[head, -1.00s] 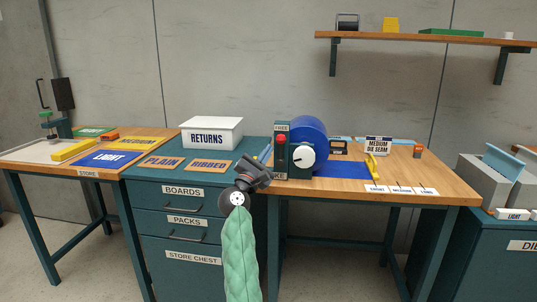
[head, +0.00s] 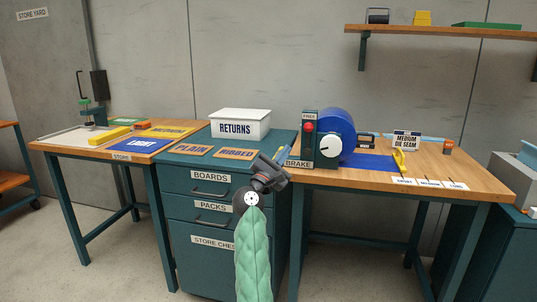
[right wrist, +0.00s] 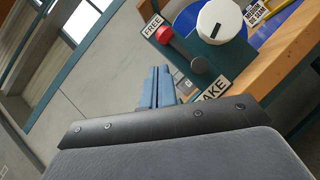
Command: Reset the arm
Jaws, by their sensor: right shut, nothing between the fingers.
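My right arm with its pale green sleeve (head: 254,255) rises from the bottom middle of the head view. My right gripper (head: 284,154) is at its upper end, in front of the teal drawer cabinet and just left of the brake unit (head: 309,142). In the right wrist view the blue fingers of the right gripper (right wrist: 158,72) are together and empty, and they point toward the floor and wall side of the brake unit. My left arm and left gripper are not in view.
The teal cabinet (head: 200,230) carries a white RETURNS box (head: 240,125). A wooden bench (head: 450,180) on the right holds the brake unit and blue roll (head: 340,130). The store table (head: 60,148) stands left, a shelf (head: 440,30) above. Open floor lies in front.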

